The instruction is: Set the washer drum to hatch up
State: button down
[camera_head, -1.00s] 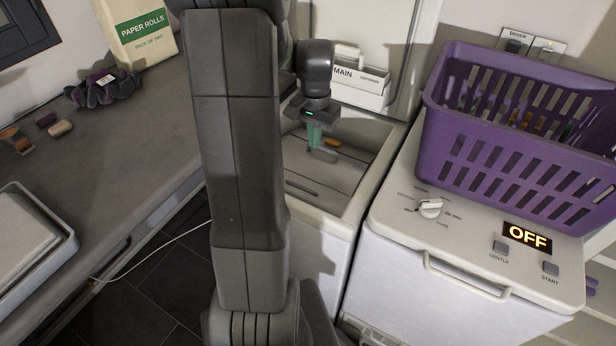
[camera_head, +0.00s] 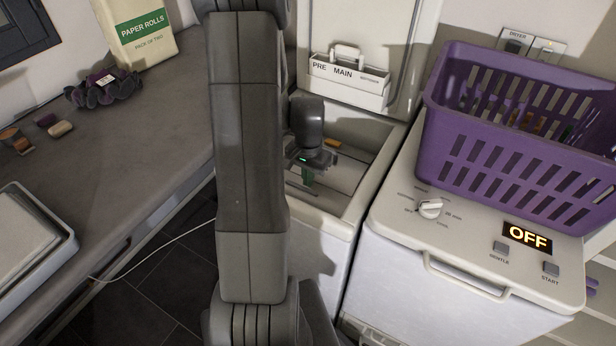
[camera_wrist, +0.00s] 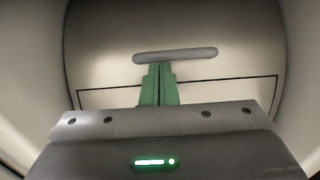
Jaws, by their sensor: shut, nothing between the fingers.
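The washer drum (camera_head: 345,176) shows as a pale curved surface inside the open top of the washer (camera_head: 384,140). In the wrist view the drum (camera_wrist: 105,62) carries a rounded grey bar (camera_wrist: 190,54), with a thin dark rectangular outline (camera_wrist: 235,80) below and beside it. My gripper (camera_head: 308,180) reaches down into the opening. Its green fingers, also in the wrist view (camera_wrist: 158,70), are shut and empty, with their tips right by the bar's near edge. I cannot tell whether they touch it. My arm hides the left part of the opening.
A detergent drawer (camera_head: 347,85) stands behind the opening and an orange piece (camera_head: 332,143) lies at its back. To the right is a dryer (camera_head: 390,215) with a purple basket (camera_head: 515,165) on top. A grey counter (camera_head: 140,130) lies left.

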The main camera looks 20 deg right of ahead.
aim_at(299, 195)
jog(key=s+a+f+b, duration=0.2)
jog(key=a+b, duration=0.1)
jog(key=shift+s+f, duration=0.25)
jog(key=shift+s, duration=0.05)
jog(key=shift+s+a+f, duration=0.1)
jog(key=shift+s+a, duration=0.15)
notch_tip(299, 195, up, 14)
jog(key=p, duration=0.1)
dwell(0.5)
jog(key=shift+f, duration=0.15)
